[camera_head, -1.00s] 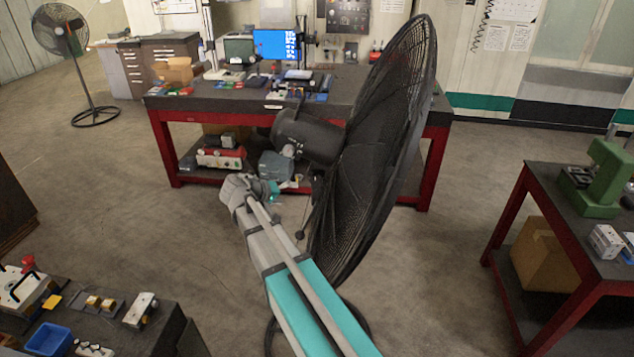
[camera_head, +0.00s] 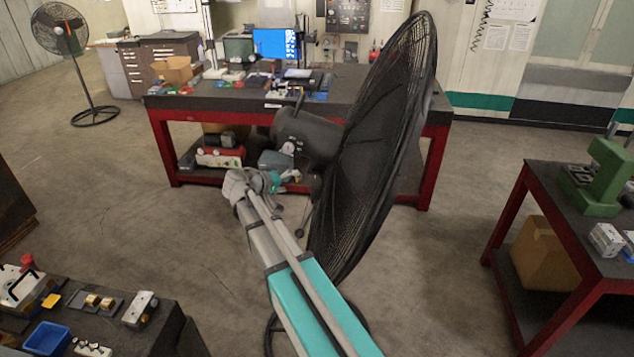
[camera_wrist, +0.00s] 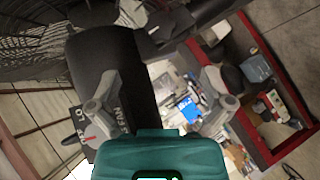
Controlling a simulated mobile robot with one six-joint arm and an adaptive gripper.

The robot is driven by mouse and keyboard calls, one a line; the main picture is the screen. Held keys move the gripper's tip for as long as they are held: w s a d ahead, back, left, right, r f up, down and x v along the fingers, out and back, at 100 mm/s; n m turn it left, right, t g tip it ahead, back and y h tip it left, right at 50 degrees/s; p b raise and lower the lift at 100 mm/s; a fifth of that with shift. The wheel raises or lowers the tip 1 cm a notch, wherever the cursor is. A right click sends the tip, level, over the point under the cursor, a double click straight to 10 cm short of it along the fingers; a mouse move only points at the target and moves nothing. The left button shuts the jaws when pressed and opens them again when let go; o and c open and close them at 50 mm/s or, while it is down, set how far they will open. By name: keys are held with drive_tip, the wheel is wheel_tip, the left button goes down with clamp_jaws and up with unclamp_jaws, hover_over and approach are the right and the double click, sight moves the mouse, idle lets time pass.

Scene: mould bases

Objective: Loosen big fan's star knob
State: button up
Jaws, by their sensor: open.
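The big black fan (camera_head: 372,150) stands in front of me, its round guard seen almost edge-on. Its dark motor housing (camera_head: 318,138) juts out to the left, with a small grey fitting (camera_head: 288,148) on it. My gripper (camera_head: 286,183) is just below and left of the housing in the head view. In the wrist view my gripper (camera_wrist: 160,78) is open, fingers apart, with nothing between them. The dark housing (camera_wrist: 105,55) lies beyond the left finger there, with a grey fitting (camera_wrist: 131,13) at the top. I cannot clearly make out the star knob.
A red-framed workbench (camera_head: 225,103) with a monitor and tools stands behind the fan. A green machine on a red table (camera_head: 555,190) is at the right. A dark bench with parts (camera_head: 110,330) is at lower left. A smaller fan (camera_head: 78,60) stands far left. Floor between is open.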

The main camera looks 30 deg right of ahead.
sight(316, 180)
drive_tip(key=b+x, duration=0.4)
drive_tip(key=x, duration=0.8)
drive_tip(key=c, duration=1.1)
drive_tip(key=shift+c, duration=0.2)
